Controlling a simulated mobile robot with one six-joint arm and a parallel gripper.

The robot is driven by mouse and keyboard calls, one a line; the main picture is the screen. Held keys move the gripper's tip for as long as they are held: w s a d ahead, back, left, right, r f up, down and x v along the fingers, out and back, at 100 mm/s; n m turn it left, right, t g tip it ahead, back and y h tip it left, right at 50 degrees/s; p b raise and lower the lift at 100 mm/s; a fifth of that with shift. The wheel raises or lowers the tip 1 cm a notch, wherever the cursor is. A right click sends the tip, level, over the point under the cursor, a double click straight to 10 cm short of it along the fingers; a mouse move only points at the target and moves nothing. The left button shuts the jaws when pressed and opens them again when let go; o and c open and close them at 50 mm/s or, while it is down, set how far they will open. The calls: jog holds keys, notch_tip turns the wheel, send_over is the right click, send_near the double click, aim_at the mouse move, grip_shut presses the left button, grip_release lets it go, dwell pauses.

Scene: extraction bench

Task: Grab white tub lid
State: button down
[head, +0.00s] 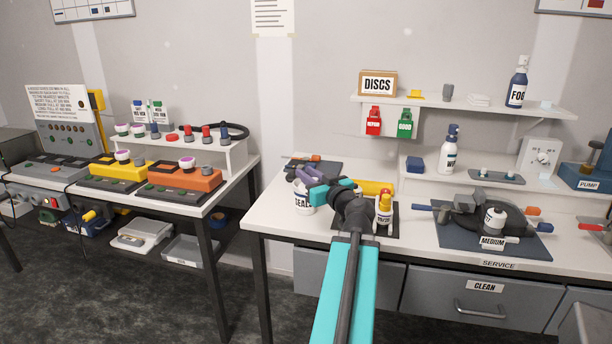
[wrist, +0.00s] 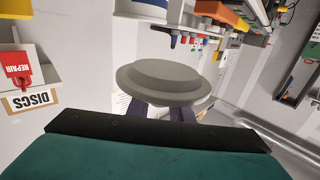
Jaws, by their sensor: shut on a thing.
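The white tub lid (wrist: 165,78) shows in the wrist view as a round, stepped, grey-white disc. My gripper (wrist: 163,112) is shut on it, with the purple fingers partly hidden behind the lid. In the head view my gripper (head: 306,177) is at the left end of the service bench, just above a white tub (head: 303,201) with a SEAL label. My arm hides part of this tub, and the lid cannot be made out clearly there. I cannot tell whether the lid touches the tub.
A small bottle with a yellow and red top (head: 384,207) stands close to the right of my arm. A dark tray (head: 318,167) with tools lies behind the gripper. A dark mat (head: 455,240) with a MEDIUM container is further right. The DISCS shelf (head: 470,103) is above.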

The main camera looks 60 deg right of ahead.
jog(key=shift+s+a+f+b, duration=0.2)
jog(key=shift+s+a+b, duration=0.25)
jog(key=shift+b, duration=3.15)
jog(key=shift+s+a+r+b, duration=0.25)
jog(key=shift+s+a+b, duration=0.2)
jog(key=shift+b, duration=1.4)
